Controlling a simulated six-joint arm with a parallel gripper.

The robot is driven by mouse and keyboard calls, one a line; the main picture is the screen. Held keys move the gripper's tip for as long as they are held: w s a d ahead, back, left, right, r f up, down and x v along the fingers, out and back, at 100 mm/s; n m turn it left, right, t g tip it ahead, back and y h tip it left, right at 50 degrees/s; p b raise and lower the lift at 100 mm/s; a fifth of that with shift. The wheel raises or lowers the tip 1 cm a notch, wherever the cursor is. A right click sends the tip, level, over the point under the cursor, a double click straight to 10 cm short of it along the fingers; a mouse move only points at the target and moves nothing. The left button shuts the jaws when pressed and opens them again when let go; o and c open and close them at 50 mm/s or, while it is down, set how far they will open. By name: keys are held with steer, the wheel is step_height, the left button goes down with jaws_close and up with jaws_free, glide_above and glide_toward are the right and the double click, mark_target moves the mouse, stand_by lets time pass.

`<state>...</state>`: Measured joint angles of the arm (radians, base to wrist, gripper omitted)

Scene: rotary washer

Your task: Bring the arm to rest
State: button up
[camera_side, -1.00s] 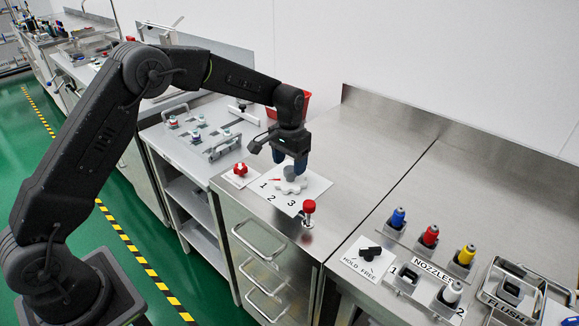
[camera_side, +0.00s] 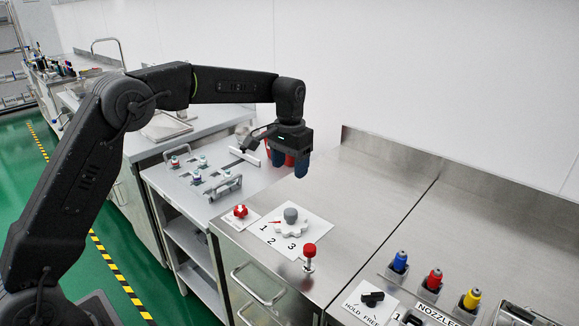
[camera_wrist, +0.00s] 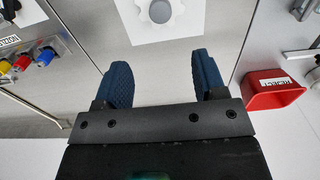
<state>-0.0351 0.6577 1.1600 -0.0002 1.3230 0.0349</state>
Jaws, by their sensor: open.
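My gripper (camera_side: 289,165) hangs above the steel counter (camera_side: 350,215), fingers pointing down. In the wrist view the two blue fingers of my gripper (camera_wrist: 163,82) stand wide apart with nothing between them. A white lobed dial with a grey knob (camera_side: 291,216) sits on a white plate marked 1, 2, 3 (camera_side: 297,245), below and apart from my gripper. The dial also shows in the wrist view (camera_wrist: 160,12), beyond the fingertips.
A red knob (camera_side: 240,211) and a red-topped post (camera_side: 309,251) stand near the plate. A black hold/free switch (camera_side: 372,298) and coloured nozzles (camera_side: 434,279) are at right. A red reject bin (camera_wrist: 272,92) shows in the wrist view. Free space surrounds my gripper.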

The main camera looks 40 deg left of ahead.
steer(key=s+d+r+t, duration=0.1)
steer(key=s+r+t, duration=0.1)
steer(key=s+r, duration=0.5)
steer(key=s+r+t, duration=0.1)
steer(key=s+r, duration=0.3)
steer(key=s, duration=0.6)
steer(key=s+f+t, duration=0.1)
steer(key=s+f, duration=0.1)
steer(key=s, duration=0.6)
steer(key=s+f+t, duration=0.1)
steer(key=s+f, duration=0.2)
steer(key=s, duration=0.5)
steer(key=shift+s+d+t, duration=0.2)
steer(key=shift+d+t, duration=0.1)
steer(key=shift+d, duration=0.15)
